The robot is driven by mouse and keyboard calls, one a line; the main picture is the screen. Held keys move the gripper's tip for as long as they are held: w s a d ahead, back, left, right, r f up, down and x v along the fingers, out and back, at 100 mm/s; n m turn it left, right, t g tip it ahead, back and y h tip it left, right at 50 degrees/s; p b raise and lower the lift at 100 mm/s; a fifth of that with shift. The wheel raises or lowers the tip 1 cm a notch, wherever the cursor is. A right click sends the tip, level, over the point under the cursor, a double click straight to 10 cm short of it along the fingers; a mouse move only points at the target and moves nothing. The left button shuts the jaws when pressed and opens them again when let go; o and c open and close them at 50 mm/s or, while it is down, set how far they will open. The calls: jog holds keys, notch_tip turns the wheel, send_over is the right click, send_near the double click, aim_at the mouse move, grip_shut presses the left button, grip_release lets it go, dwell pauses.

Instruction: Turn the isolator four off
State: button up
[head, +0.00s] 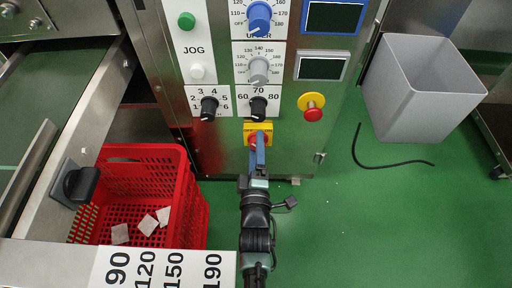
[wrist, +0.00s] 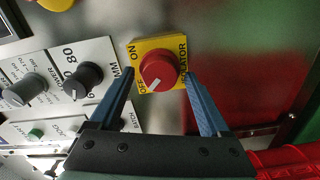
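The isolator is a red round knob (wrist: 160,68) on a yellow plate (wrist: 140,48) marked ON, OFF and ISOLATOR. A white mark on the knob points down and left in the wrist view, near the OFF lettering. In the head view the yellow plate (head: 264,127) sits low on the steel panel, with the knob partly hidden by my gripper. My gripper (wrist: 157,77) is open, its blue fingers apart with a tip on either side of the knob. I cannot tell whether they touch it. In the head view my gripper (head: 258,141) is in front of the plate. No number four is readable on it.
Above the isolator are a black dial (head: 258,107) and a red-and-yellow emergency button (head: 312,107). A red crate (head: 190,185) with white teabags stands at lower left. A grey bin (head: 415,95) stands right. Green floor right of my arm is mostly clear, with a black cable.

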jog(key=s+p, duration=0.5)
jog(key=s, duration=0.8)
dwell(0.4)
